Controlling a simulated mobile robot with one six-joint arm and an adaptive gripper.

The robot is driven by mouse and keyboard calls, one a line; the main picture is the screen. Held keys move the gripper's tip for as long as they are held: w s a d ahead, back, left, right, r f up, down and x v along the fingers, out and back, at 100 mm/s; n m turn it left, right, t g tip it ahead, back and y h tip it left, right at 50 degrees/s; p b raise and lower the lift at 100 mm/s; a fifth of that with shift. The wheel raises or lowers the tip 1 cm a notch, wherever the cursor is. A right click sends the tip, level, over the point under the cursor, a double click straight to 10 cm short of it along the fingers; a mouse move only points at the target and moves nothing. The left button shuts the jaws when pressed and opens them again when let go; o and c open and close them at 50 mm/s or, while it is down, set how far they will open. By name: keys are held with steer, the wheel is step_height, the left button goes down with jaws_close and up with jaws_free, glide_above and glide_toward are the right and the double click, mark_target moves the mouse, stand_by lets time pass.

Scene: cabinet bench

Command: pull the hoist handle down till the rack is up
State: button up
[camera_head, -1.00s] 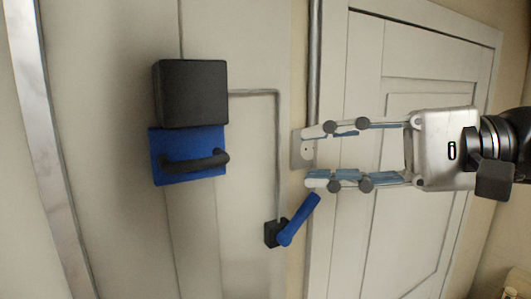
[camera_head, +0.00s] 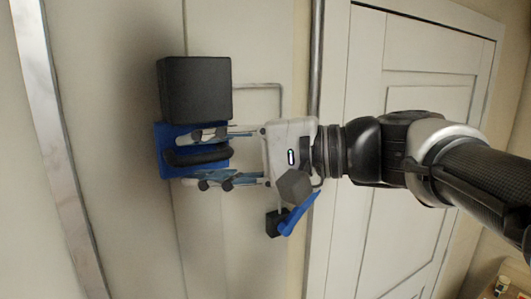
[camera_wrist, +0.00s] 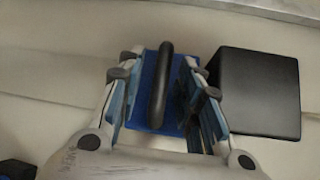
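The black bar handle (camera_head: 184,158) sits on a blue plate (camera_head: 162,137) on the pale panel, below a black box (camera_head: 195,90). My gripper (camera_head: 203,157) reaches in from the right, one finger above the bar and one below. In the wrist view my gripper (camera_wrist: 160,72) is open, with the bar handle (camera_wrist: 163,82) between its fingers and a gap on each side. The blue plate (camera_wrist: 153,118) lies behind the bar. I cannot make out a rack in either view.
A blue lever (camera_head: 298,215) on a small black base (camera_head: 273,223) sits just below my gripper. A thin grey conduit (camera_head: 262,85) runs right from the black box. A vertical metal pipe (camera_head: 317,45) and a pale panelled door (camera_head: 430,100) stand to the right.

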steer(key=shift+s, duration=0.15)
steer(key=shift+c, duration=0.4)
jaws_close()
